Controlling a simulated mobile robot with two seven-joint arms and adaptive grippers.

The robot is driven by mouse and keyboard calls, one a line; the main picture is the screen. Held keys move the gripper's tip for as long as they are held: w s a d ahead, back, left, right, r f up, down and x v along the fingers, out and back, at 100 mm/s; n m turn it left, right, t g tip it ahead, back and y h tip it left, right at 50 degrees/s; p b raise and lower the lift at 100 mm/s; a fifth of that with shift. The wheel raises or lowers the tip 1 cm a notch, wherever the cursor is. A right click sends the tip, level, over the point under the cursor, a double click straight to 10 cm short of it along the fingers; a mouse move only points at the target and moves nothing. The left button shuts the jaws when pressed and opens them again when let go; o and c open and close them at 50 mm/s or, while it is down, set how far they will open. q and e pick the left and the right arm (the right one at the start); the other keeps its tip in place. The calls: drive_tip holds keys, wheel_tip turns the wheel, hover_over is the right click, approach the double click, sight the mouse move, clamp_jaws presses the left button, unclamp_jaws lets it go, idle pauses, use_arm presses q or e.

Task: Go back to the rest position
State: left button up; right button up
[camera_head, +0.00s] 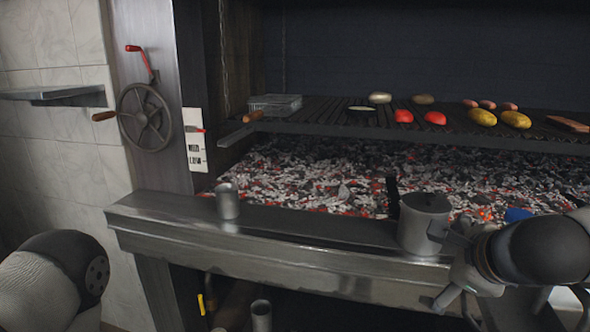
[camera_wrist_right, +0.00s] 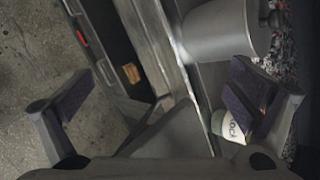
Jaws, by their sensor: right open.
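My right gripper (camera_head: 455,275) is at the lower right, in front of the metal ledge and close to a grey metal pot (camera_head: 424,222). In the right wrist view the gripper (camera_wrist_right: 160,98) is open, its two dark-padded fingers wide apart with nothing between them. The pot (camera_wrist_right: 215,32) shows there beyond the fingers, apart from them. My left arm shows only as a rounded link at the lower left, and its gripper is out of view.
The metal ledge (camera_head: 285,250) runs before the glowing coals (camera_head: 320,180), with a small metal cup (camera_head: 228,202) on it. The grill grate (camera_head: 450,122) above bears several foods and a clear tray (camera_head: 275,104). A crank wheel (camera_head: 144,117) is at the left.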

drive_tip(key=s+a+f+n+g, duration=0.25)
drive_tip(key=s+f+n, duration=0.45)
drive_tip(key=s+f, duration=0.4)
drive_tip(key=s+a+f+n+g, duration=0.1)
drive_tip(key=s+f+n+g, duration=0.2)
drive_tip(key=s+f+n, duration=0.75)
drive_tip(key=s+f+n+g, duration=0.2)
drive_tip(key=s+f+n, duration=0.1)
drive_tip(key=s, duration=0.5)
drive_tip(key=s+d+f+n+g, duration=0.1)
drive_tip(key=s+f+n+g, duration=0.2)
drive_tip(key=s+f, duration=0.2)
drive_tip(key=s, duration=0.3)
drive_tip(key=shift+s+n, duration=0.3)
drive_tip(key=shift+n, duration=0.05)
drive_tip(key=shift+d, duration=0.1)
